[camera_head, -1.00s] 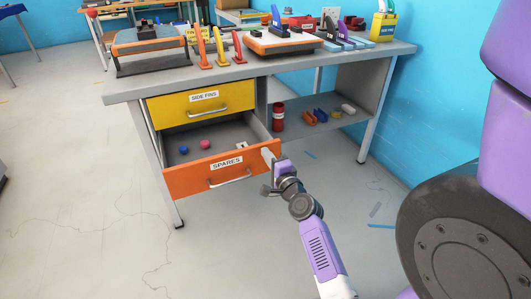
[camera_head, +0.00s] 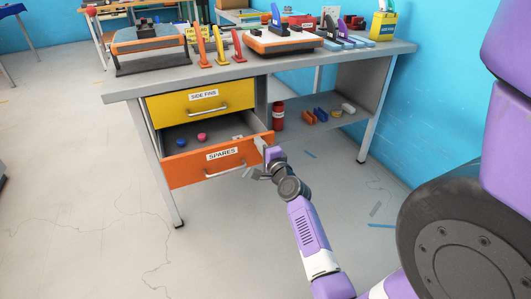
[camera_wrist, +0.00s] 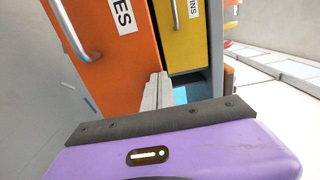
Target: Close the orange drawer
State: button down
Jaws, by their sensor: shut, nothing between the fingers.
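The orange drawer (camera_head: 190,168), labelled SPARES, is the lower drawer of the workbench and stands partly open. A blue and a pink small item lie inside it. My gripper (camera_head: 261,147) is shut and empty, with its fingertips at the right end of the orange front. In the wrist view the shut fingers (camera_wrist: 156,95) point at the edge of the orange front (camera_wrist: 115,65), close to or touching it; exact contact is hard to tell. The drawer's handle (camera_head: 227,171) is left of my gripper.
The yellow drawer (camera_head: 185,106), labelled SIDE FINS, is shut just above. The workbench top (camera_head: 130,88) carries fins and board parts. A red can (camera_head: 278,117) and small items sit on the shelf at right. The floor in front is clear.

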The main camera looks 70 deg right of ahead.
jog(key=b+x, duration=0.5)
jog(key=x, duration=0.8)
jog(key=shift+w+d+f, duration=0.15)
jog(key=shift+w+d, duration=0.05)
jog(key=shift+w, duration=0.05)
jog(key=shift+w+d, duration=0.4)
jog(key=shift+d, duration=0.05)
jog(key=shift+s+a, duration=0.1)
